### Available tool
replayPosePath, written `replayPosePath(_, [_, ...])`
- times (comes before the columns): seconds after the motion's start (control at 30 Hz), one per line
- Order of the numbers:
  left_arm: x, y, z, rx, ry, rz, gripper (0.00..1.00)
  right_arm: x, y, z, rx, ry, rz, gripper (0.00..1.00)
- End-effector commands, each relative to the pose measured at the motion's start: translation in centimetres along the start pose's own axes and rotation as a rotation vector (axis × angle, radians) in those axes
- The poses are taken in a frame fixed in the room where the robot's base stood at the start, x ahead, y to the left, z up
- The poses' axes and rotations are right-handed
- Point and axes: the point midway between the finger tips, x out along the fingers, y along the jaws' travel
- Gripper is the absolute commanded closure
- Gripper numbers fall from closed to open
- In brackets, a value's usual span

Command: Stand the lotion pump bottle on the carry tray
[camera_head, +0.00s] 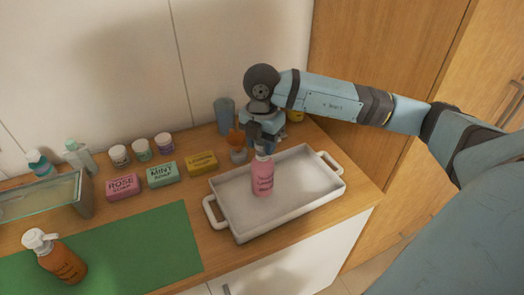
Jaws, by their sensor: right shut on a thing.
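A pink bottle (262,179) with dark lettering stands upright at the middle of the white carry tray (308,190). My right gripper (265,148) is above it, pointing down and shut on its top, so the pump head is mostly hidden. The bottle's base appears at the tray floor, but I cannot tell whether it touches. The tray has a raised rim and a handle at each end. My left gripper is not in view.
An amber pump bottle (57,262) stands on the green mat (140,248) at left. Boxed soaps marked rose (124,187), mint (163,174) and lemon (202,163) sit left of the tray. Small jars and a grey-blue cup (224,114) stand behind. The tray's right half is clear.

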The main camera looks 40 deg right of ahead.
Motion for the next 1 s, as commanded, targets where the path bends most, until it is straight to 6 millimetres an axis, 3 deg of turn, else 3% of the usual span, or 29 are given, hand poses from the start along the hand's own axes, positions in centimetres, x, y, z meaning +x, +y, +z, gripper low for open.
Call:
replayPosePath(0.2, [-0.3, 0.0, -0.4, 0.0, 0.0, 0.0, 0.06, 3.1, 0.0, 0.0, -0.001, 0.0, -0.002, 1.0])
replayPosePath(0.6, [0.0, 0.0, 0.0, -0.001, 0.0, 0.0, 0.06, 3.9, 0.0, 0.0, -0.001, 0.0, 0.001, 1.0])
replayPosePath(0.63, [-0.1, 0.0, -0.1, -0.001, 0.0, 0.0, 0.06, 3.7, 0.0, 0.0, -0.001, 0.0, 0.0, 0.53])
replayPosePath(0.7, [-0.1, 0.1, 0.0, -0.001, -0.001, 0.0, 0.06, 3.7, 0.0, 0.0, -0.001, 0.0, 0.0, 0.37])
replayPosePath(1.0, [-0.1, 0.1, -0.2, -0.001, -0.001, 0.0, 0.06, 3.5, 0.0, 0.0, 0.0, 0.0, 0.0, 0.34])
